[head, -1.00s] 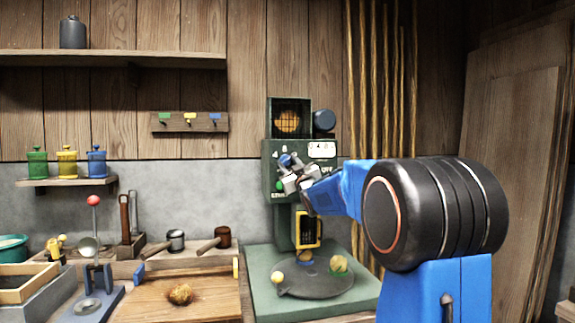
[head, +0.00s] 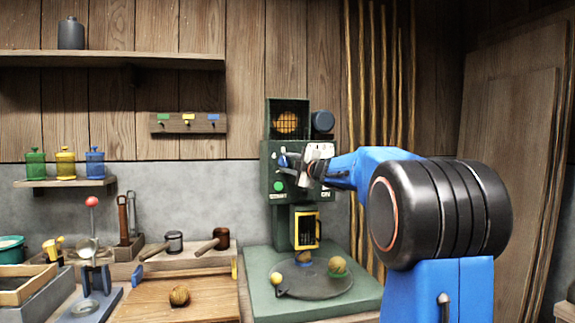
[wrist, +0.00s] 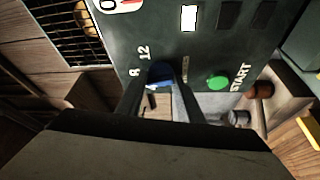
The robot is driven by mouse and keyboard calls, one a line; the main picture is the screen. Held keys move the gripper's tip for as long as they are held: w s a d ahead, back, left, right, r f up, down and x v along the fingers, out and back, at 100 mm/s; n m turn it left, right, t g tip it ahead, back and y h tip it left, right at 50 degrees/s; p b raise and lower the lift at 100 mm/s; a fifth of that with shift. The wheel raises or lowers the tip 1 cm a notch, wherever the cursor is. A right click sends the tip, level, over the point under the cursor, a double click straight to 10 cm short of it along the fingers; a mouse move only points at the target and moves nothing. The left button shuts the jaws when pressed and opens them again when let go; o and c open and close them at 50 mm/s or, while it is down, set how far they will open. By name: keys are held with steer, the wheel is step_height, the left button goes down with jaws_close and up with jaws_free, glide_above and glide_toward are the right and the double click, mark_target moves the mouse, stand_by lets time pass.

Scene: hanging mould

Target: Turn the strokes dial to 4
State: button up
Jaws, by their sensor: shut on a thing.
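The green machine (head: 270,183) stands against the wall with its control panel facing me. The blue strokes dial (wrist: 160,72) is on that panel, with the marks 8 and 12 readable beside it in the wrist view. A further mark next to it is partly covered. My gripper (wrist: 163,86) has its two dark fingers closed around the dial. The dial's pointer cannot be made out. In the head view the dial (head: 283,160) is a small blue spot at the tip of my gripper (head: 289,163). The green START button (wrist: 217,82) lies beside the dial.
A white counter (head: 318,150) is on the panel, partly behind my gripper. A round dark plate (head: 316,284) with balls sits on the machine's base. A wooden board (head: 200,307) with a brown lump lies to the left.

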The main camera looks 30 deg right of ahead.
steer(key=n, duration=0.2)
steer(key=n+g, duration=0.1)
steer(key=n, duration=0.1)
steer(key=shift+r+g, duration=0.15)
steer(key=shift+g, duration=0.15)
steer(key=n, duration=0.2)
steer(key=n+g+h, duration=0.1)
steer(key=n, duration=0.1)
steer(key=shift+a+g, duration=0.1)
steer(key=shift+g, duration=0.2)
steer(key=o, duration=1.1)
steer(key=shift+c, duration=0.2)
steer(key=shift+s+r, duration=0.1)
